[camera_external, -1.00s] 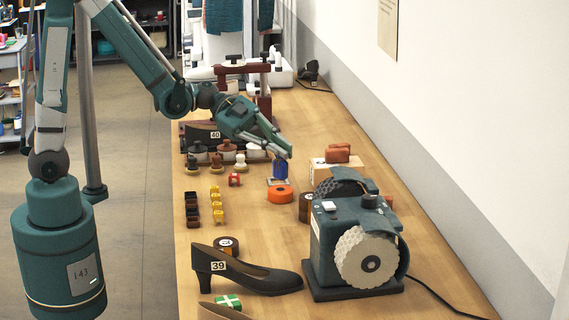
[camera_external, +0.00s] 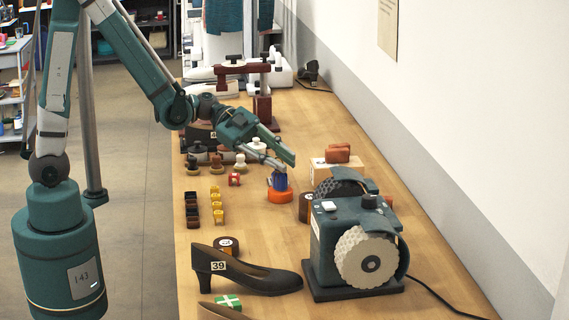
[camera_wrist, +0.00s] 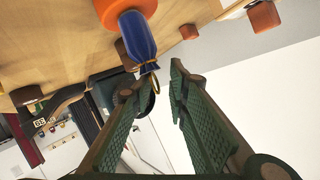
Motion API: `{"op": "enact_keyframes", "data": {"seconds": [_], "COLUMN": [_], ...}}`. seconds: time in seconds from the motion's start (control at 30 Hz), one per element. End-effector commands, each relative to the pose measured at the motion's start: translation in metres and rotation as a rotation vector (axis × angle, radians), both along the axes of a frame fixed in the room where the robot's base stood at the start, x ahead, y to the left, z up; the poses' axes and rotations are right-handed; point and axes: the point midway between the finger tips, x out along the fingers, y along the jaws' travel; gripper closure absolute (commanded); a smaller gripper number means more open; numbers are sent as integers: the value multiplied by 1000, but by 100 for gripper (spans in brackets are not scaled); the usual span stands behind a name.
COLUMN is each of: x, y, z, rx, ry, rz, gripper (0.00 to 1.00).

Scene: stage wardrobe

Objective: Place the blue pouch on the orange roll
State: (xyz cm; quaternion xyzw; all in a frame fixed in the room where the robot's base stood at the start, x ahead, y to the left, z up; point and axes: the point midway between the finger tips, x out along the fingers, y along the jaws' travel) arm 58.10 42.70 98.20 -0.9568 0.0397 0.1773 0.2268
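The blue pouch (camera_external: 280,182) sits on top of the orange roll (camera_external: 279,196), upright and touching it, in the external view. In the wrist view the pouch (camera_wrist: 137,38) shows its gathered, tied neck pointing toward my gripper, with its wide end against the orange roll (camera_wrist: 119,8). My gripper (camera_external: 287,163) is just above the pouch. In the wrist view the two fingers of my gripper (camera_wrist: 161,76) are apart with an empty gap between them, and the pouch neck is just beyond the tips.
A green grinding machine (camera_external: 358,245) stands to the right front, with a brown roll (camera_external: 305,207) close by the orange roll. A box with a orange-brown block (camera_external: 338,154) is behind right. A black shoe (camera_external: 246,271) lies in front.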

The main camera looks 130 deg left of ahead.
Motion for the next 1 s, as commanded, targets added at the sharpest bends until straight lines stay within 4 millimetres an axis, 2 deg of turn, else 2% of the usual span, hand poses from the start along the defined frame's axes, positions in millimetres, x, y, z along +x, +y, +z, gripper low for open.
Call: {"op": "enact_keyframes", "data": {"seconds": [0.47, 0.67, 1.0], "x": [-4, -21, -60], "y": [0, 0, 0], "z": [4, 11, 27], "rx": [0, 1, 1], "ry": [2, 1, 1], "rz": [1, 2, 3], "gripper": [82, 82, 82]}}
